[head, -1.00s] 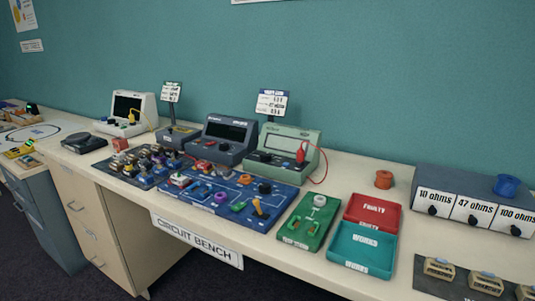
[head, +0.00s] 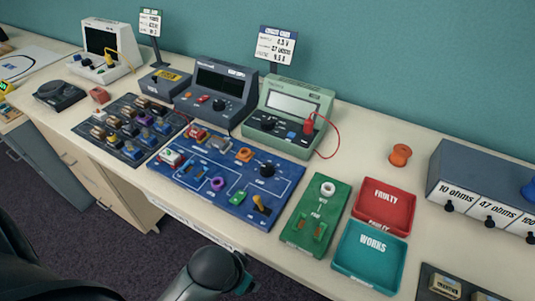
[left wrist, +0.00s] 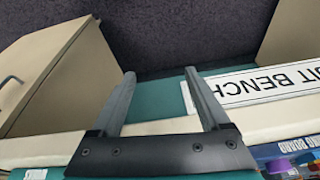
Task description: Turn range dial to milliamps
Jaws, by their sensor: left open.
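Two bench meters stand at the back of the bench. The green meter (head: 288,110) has a grey screen, a black dial (head: 267,124) low on its face, and a red plug (head: 309,124) with a red lead. The dark grey meter (head: 216,88) to its left has a black dial (head: 220,104). I cannot read the markings around either dial. My left gripper (left wrist: 160,73) is open and empty in the left wrist view, over the bench's front edge and the floor, away from both meters. My right gripper is not in view.
A blue circuit board (head: 280,181) lies in front of the meters, with a dark parts tray (head: 128,153) to its left. A green tester (head: 300,241), red tray (head: 388,186) and teal tray (head: 345,264) stand right. An orange spool (head: 400,155) sits behind the trays.

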